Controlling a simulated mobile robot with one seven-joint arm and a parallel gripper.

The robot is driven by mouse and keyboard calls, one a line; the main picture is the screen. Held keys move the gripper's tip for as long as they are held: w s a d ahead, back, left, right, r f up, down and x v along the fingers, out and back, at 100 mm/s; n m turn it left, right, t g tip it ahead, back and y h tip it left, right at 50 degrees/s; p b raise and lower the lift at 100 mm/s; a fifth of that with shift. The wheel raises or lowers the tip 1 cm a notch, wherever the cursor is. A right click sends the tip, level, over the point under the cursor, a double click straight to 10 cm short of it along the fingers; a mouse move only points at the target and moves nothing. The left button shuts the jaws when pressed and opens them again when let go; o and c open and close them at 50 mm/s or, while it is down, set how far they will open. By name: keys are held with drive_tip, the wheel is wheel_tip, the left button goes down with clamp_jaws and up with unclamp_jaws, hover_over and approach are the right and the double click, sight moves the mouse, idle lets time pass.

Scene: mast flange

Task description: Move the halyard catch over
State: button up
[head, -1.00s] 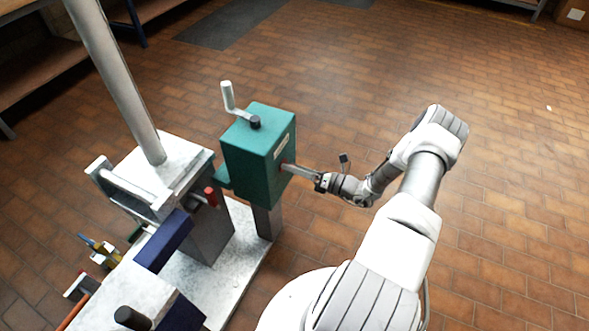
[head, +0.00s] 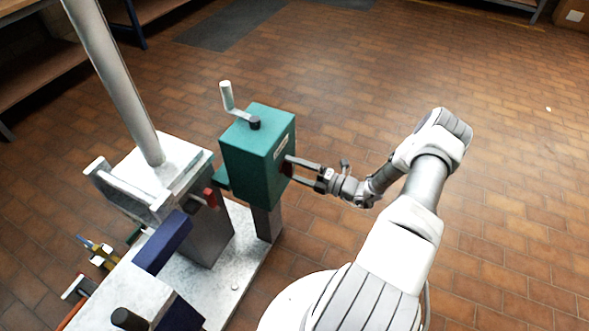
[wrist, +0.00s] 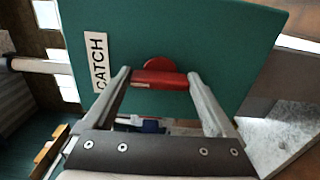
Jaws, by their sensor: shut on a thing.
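The halyard catch (wrist: 160,79) is a red bar on a round red base, on the face of a teal box (head: 257,155). The box carries a white label (wrist: 98,62) reading CATCH. My gripper (wrist: 158,76) has one finger at each end of the red bar and is shut on it, seen in the wrist view. In the head view my gripper (head: 291,168) reaches the box's right face from the right. The catch is mostly hidden there by the fingers and the box's edge.
A crank handle (head: 228,97) stands on top of the teal box. A grey mast (head: 115,80) rises from a pale block to the left. A red-ended lever (head: 209,197) and a dark blue block (head: 162,242) are below. The brick floor at right is clear.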

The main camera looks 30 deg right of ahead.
drive_tip(key=shift+s+f+m, duration=0.1)
drive_tip(key=shift+m, duration=0.2)
drive_tip(key=o, duration=1.1)
drive_tip(key=shift+c, duration=0.2)
drive_tip(key=p+v, duration=0.2)
drive_tip(key=v, duration=1.5)
drive_tip(key=shift+s+d, duration=0.1)
